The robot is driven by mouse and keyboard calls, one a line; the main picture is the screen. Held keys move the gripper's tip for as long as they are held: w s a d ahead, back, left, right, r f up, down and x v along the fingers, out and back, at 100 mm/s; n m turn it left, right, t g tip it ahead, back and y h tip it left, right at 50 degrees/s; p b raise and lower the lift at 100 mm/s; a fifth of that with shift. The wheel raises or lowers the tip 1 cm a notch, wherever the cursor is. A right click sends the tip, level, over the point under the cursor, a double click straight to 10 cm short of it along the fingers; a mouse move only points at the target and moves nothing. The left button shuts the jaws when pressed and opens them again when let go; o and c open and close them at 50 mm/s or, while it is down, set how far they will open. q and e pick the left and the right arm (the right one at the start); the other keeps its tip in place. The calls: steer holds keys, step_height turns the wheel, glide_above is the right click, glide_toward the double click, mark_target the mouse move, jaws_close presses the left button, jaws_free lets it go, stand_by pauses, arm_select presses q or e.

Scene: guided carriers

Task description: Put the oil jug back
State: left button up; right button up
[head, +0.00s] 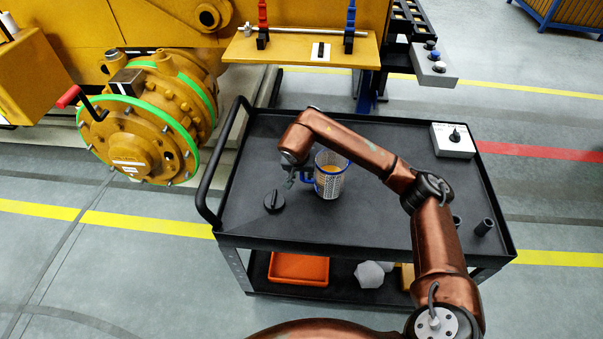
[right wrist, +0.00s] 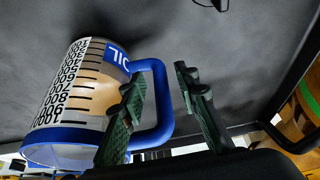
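The oil jug (head: 330,176) is clear with a printed scale, a blue rim and handle, and amber liquid low inside. It stands upright on the black cart top (head: 370,225). My right gripper (head: 291,182) is at the jug's left, by the handle. In the right wrist view the jug (right wrist: 85,90) is at the left, and its blue handle (right wrist: 163,95) passes between the spread fingers of my right gripper (right wrist: 160,92). One finger overlaps the handle's opening, the other is outside it, with a gap. My left gripper is out of view.
A black knob-like piece (head: 274,201) lies left of the jug. A grey switch box (head: 452,140) and a dark small cylinder (head: 484,227) are at the cart's right. An orange tray (head: 299,268) sits on the lower shelf. The yellow machine (head: 140,140) stands left.

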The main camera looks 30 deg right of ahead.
steer(key=p+v, duration=0.1)
steer(key=v, duration=1.1)
steer(key=shift+p, duration=0.4)
steer(key=shift+r, duration=0.2)
stand_by(0.6)
